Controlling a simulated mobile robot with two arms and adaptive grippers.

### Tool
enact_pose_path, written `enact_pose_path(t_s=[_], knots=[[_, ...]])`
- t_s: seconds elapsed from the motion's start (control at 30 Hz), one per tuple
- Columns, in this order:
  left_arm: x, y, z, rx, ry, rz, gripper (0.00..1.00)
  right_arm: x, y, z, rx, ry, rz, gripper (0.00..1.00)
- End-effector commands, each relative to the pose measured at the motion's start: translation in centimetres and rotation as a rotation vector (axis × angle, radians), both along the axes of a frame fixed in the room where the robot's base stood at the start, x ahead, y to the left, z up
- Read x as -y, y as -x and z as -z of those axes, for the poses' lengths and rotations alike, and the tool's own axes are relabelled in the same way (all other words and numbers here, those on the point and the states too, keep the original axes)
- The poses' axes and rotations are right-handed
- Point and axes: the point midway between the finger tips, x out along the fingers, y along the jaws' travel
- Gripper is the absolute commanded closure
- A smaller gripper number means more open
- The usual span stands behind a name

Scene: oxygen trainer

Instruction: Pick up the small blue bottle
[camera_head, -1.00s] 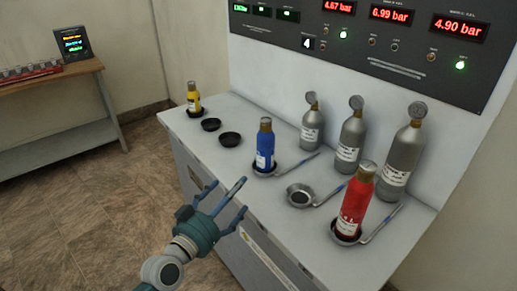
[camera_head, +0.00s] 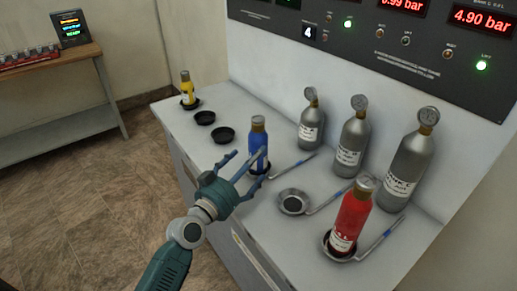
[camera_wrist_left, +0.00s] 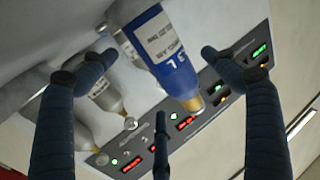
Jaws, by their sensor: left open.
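The small blue bottle (camera_head: 258,143) has a brass-coloured cap and stands upright in a black cup holder on the counter. It also shows in the left wrist view (camera_wrist_left: 150,52), between my spread fingers. My left gripper (camera_head: 245,165) is open at the near left side of the bottle, its fingers partly in front of the bottle's lower body. In the left wrist view the left gripper's fingers (camera_wrist_left: 150,75) are apart with the bottle between them, and I see no grip on it. My right gripper is not in view.
A red bottle (camera_head: 350,217) stands in a holder at the right, and a yellow one (camera_head: 186,90) at the far left. Several grey cylinders with gauges, such as this one (camera_head: 352,142), line the back. An empty dish (camera_head: 293,201) lies between the blue and red bottles. A display panel (camera_head: 380,38) is behind.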

Motion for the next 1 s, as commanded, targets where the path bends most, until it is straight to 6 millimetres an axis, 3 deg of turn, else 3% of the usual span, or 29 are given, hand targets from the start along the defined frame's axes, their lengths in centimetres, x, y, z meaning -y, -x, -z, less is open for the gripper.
enact_pose_path(t_s=[0.17, 0.5, 0.77, 1.0], knots=[[0.8, -1.1, -0.2, 0.0, 0.002, 0.001, 0.14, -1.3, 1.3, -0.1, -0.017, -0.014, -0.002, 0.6], [3.0, -5.0, -0.1, -0.001, 0.002, 0.001, 0.14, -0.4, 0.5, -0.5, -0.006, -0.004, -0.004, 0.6], [3.1, -5.2, -0.1, -0.001, 0.001, 0.0, 0.14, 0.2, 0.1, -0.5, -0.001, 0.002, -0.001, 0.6], [3.1, -5.2, -0.1, -0.001, 0.001, 0.0, 0.59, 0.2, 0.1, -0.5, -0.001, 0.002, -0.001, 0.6]])
